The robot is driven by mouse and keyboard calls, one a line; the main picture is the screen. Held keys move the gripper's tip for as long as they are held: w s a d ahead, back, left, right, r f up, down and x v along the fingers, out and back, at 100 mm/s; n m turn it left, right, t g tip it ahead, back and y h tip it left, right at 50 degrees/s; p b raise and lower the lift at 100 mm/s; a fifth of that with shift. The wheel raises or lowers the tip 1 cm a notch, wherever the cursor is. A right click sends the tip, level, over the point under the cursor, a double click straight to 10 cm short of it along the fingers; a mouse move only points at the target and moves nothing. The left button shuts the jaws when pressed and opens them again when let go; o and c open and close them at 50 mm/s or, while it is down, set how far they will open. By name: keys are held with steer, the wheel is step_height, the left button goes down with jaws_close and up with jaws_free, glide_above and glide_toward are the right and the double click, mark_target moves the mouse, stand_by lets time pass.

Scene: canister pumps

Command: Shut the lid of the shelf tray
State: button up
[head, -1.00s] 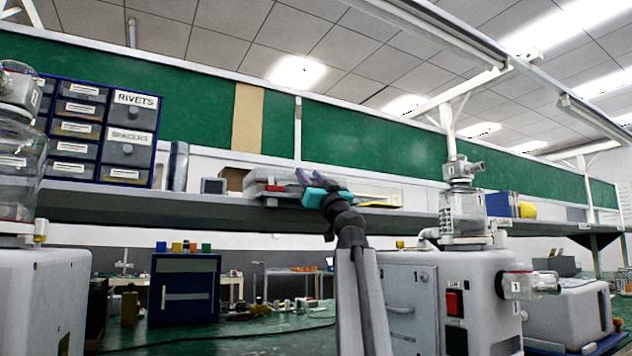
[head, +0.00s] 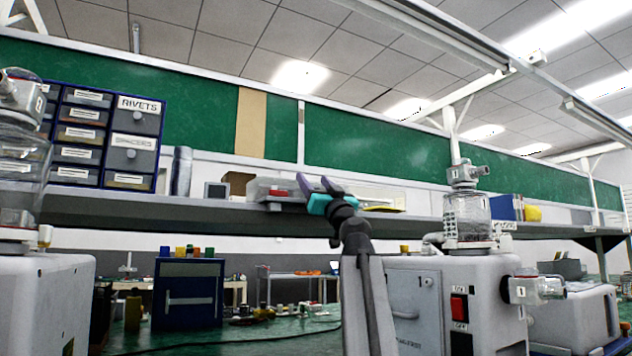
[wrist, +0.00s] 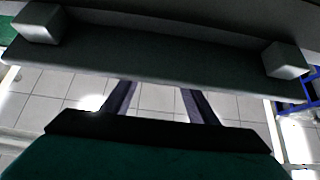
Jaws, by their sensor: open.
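The shelf tray (head: 262,189) is a low, pale grey box on the shelf, left of my gripper, with a small red patch on its front. My gripper (head: 314,182) has purple fingers and a teal body. It is open and empty at the tray's right end, fingers pointing up. I cannot tell whether they touch the tray. How the lid stands is unclear in the head view. In the wrist view my two fingers (wrist: 160,103) are spread, below a wide dark grey panel (wrist: 150,60) with a block at each end; I cannot tell whether this is the lid.
The long grey shelf (head: 130,209) runs across the view. Labelled drawers (head: 105,138), a grey cylinder (head: 181,171) and a small grey box (head: 216,191) stand left of the tray. A yellow object (head: 383,209) lies to its right. A canister pump (head: 467,221) stands farther right.

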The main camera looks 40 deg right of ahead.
steer(key=p+v, duration=0.3)
steer(key=v, duration=1)
steer(key=shift+s, duration=0.25)
steer(key=shift+s, duration=0.1)
stand_by(0.8)
